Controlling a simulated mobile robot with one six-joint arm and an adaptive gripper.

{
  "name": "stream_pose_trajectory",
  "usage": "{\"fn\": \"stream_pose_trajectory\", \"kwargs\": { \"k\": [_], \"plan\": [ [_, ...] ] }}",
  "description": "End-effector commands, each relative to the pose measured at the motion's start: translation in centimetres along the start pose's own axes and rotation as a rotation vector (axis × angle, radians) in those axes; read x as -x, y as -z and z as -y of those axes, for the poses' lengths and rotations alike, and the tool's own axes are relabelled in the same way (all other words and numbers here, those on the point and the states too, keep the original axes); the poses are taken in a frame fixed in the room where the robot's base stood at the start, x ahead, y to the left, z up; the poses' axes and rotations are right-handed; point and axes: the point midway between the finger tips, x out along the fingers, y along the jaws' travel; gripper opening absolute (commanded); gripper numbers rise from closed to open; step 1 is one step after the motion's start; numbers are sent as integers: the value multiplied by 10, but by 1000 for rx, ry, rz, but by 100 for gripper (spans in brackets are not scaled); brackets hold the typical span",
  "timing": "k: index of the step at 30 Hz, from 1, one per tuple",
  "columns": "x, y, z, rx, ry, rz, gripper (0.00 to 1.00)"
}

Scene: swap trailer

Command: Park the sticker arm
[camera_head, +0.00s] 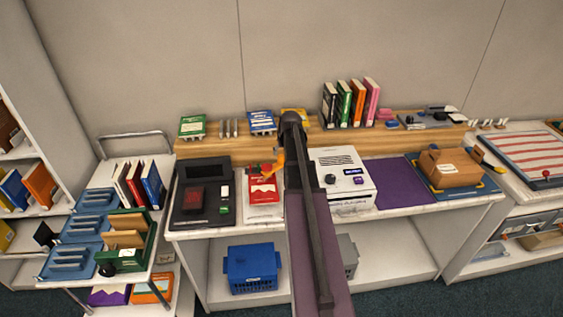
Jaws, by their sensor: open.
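No part is clearly recognisable as the sticker arm. A small orange part (279,158) shows beside my dark arm, above a red-and-white book or packet (264,190); my arm hides some of it. A white box-shaped machine (341,172) with a dark knob and a purple button stands right of my arm on the bench. A black device (203,193) with a dark red panel stands left of the red packet. My arm reaches up the middle of the view over the bench. My gripper cannot be made out; my arm may hide it.
Upright books (350,102) and small items stand on the wooden shelf (230,148) behind the bench (440,209). A purple mat (402,182) is bare. A brown case (450,168) lies on a blue tray. A loaded cart (85,243) stands left. A blue crate (251,268) sits below.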

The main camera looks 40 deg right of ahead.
Motion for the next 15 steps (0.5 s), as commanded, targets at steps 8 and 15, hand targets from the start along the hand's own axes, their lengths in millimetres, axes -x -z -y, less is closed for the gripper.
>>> {"fn": "stream_pose_trajectory", "kwargs": {
  "k": [8, 15],
  "plan": [
    [-28, -1, 0, 0, 0, 0, 72],
    [-45, -1, 0, 1, 0, 0, 72]
  ]
}}
